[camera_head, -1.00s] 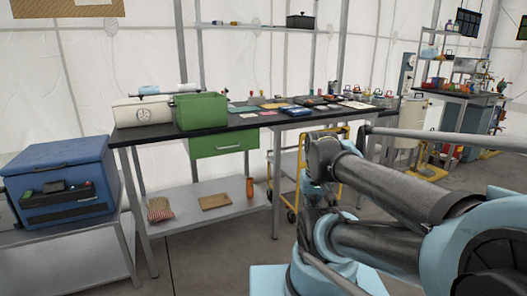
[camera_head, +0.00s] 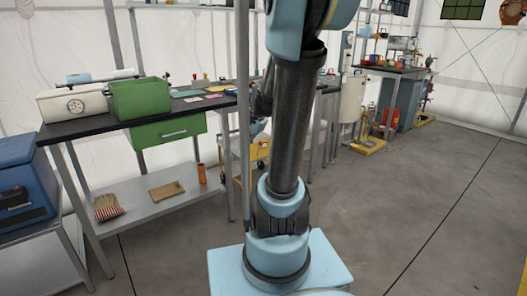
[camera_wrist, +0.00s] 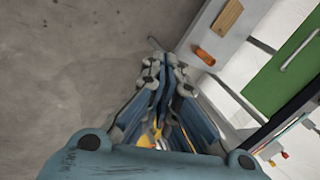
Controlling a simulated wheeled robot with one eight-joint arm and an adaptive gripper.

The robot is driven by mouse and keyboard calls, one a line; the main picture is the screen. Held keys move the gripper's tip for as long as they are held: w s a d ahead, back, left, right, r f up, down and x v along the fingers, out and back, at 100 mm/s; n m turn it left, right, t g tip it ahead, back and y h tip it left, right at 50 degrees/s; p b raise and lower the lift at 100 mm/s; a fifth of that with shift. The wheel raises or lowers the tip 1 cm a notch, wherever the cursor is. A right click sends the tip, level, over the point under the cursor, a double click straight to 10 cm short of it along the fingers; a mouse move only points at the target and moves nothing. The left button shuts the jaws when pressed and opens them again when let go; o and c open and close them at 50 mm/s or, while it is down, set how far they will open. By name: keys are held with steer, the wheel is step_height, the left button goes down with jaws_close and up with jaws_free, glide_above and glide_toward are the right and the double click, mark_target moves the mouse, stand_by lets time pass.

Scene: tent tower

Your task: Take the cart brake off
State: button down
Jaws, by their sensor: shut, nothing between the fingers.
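The yellow-framed cart (camera_head: 262,148) stands on the floor by the workbench, right of the green drawer. My arm hides much of it in the head view. In the wrist view only a small yellow patch (camera_wrist: 157,133) shows between my finger links, likely part of the cart. I cannot make out the brake in either view. My gripper (camera_wrist: 165,68) is shut and empty in the wrist view, with grey floor beyond its tips. In the head view the gripper is not clearly seen behind my arm.
The workbench (camera_head: 84,127) has a green drawer (camera_head: 168,131) and a lower shelf (camera_head: 150,205) holding an orange bottle (camera_head: 202,173) and a brown board (camera_head: 167,190). A blue box (camera_head: 22,185) stands at left. The floor (camera_head: 420,200) at right is clear.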

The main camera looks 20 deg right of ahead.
steer(key=w+d+f+m+t+y, duration=0.1)
steer(key=w+d+f+m+t, duration=0.3)
steer(key=w, duration=0.9)
steer(key=w+d+f+m, duration=0.3)
steer(key=w+d+m, duration=0.4)
steer(key=w, duration=0.6)
steer(key=w+d+f+m+t, duration=0.2)
steer(key=w+d+f+m, duration=0.45)
steer(key=f, duration=0.25)
steer(key=w+d+f+m+t, duration=0.1)
steer(key=w+d+f+m, duration=0.45)
steer(key=d+f, duration=0.2)
steer(key=r+x, duration=0.1)
steer(key=x, duration=1.1)
steer(key=shift+w+a+m, duration=0.3)
steer(key=shift+w+a, duration=0.05)
steer(key=shift+w, duration=0.4)
steer(key=shift+r, duration=0.15)
